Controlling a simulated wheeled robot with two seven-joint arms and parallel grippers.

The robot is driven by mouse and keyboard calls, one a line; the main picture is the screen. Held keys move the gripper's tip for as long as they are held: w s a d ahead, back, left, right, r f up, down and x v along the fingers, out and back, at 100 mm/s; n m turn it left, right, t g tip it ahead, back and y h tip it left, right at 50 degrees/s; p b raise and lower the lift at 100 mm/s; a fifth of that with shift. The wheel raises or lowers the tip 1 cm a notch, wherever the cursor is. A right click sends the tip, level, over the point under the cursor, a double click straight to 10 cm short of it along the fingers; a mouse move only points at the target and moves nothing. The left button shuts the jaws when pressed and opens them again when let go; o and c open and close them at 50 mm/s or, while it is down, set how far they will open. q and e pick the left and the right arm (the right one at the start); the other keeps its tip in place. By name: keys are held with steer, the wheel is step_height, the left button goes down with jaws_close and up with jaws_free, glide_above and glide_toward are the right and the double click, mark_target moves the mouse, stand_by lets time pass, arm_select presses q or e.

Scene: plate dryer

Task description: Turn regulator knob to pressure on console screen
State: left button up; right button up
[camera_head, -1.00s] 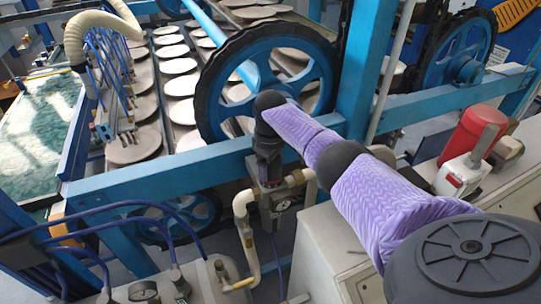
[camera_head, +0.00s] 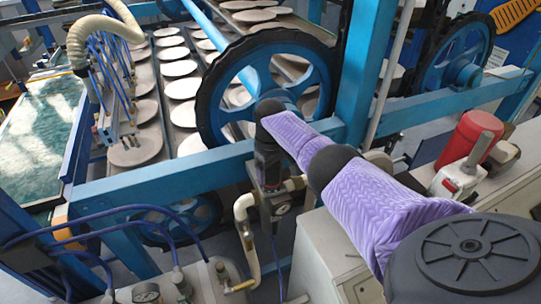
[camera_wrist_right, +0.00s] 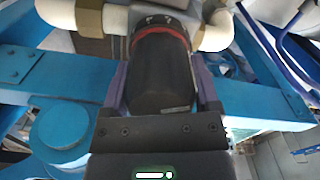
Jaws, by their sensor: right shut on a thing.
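The regulator knob (camera_wrist_right: 160,72) is a dark cylinder with a red ring at its base, in the upper middle of the right wrist view. My right gripper (camera_wrist_right: 162,88) is shut on it, with one finger on each side. In the head view my right gripper (camera_head: 268,168) points down onto the regulator, just in front of the blue beam, and hides most of the knob. The regulator's pressure gauge (camera_head: 282,209) shows below, partly covered, and its reading is too small to tell. My left gripper is not in view. I see no readable console screen.
White pipes (camera_head: 243,222) run beside the regulator. A blue beam (camera_head: 195,165) and a large wheel (camera_head: 213,95) stand behind it. A grey cabinet (camera_head: 325,250) and a red cylinder (camera_head: 470,137) are at the right. Blue hoses (camera_head: 125,212) cross at the lower left.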

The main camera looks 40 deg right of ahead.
steer(key=o, duration=1.1)
step_height(320, 180, up, 10)
steer(key=shift+r+p, duration=0.1)
steer(key=shift+p, duration=0.6)
